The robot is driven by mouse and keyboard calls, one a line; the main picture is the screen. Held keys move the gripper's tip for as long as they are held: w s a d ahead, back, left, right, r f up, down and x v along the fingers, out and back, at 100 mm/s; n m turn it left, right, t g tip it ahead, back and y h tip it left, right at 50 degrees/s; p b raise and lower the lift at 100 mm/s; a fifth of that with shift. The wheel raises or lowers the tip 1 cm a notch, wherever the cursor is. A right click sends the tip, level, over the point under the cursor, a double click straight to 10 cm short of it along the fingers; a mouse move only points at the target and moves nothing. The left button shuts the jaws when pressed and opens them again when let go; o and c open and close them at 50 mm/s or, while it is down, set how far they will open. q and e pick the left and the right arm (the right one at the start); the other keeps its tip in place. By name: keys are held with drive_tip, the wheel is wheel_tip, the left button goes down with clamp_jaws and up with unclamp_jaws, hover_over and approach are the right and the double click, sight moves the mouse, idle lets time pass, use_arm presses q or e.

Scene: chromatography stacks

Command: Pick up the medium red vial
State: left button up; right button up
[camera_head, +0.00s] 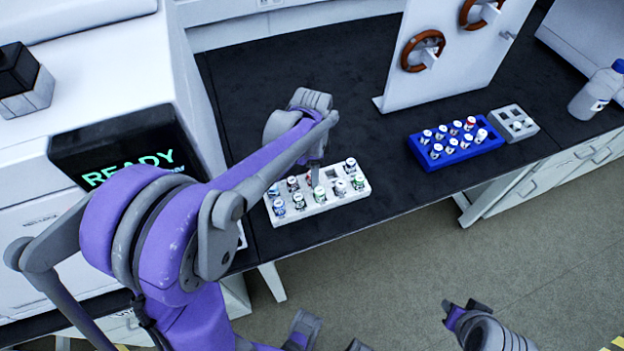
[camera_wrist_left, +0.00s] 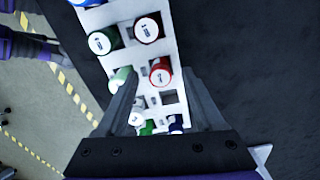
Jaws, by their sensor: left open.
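A white rack (camera_head: 338,199) holds vials with red, green, blue and white caps. My left gripper (camera_head: 314,174) is over this rack, pointing down. In the left wrist view, its two fingers (camera_wrist_left: 159,78) are apart, and a red-capped vial (camera_wrist_left: 160,72) shows between their tips. It cannot be told whether the fingers touch it. Another red-capped vial (camera_wrist_left: 147,28) sits farther along the rack; a red cap (camera_head: 292,182) also shows left of the gripper in the head view. Which red vial is the medium one is unclear. Grey and purple parts of my right arm show at the bottom.
A blue rack (camera_head: 455,159) with several vials stands to the right, beside a small grey rack (camera_head: 524,133). A white panel with orange rings (camera_head: 424,50) rises behind. A bottle (camera_head: 597,90) stands at far right. The dark bench behind the white rack is clear.

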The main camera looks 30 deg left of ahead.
use_arm(q)
wheel_tip(320, 180, down, 2)
clamp_jaws()
idle(0.5)
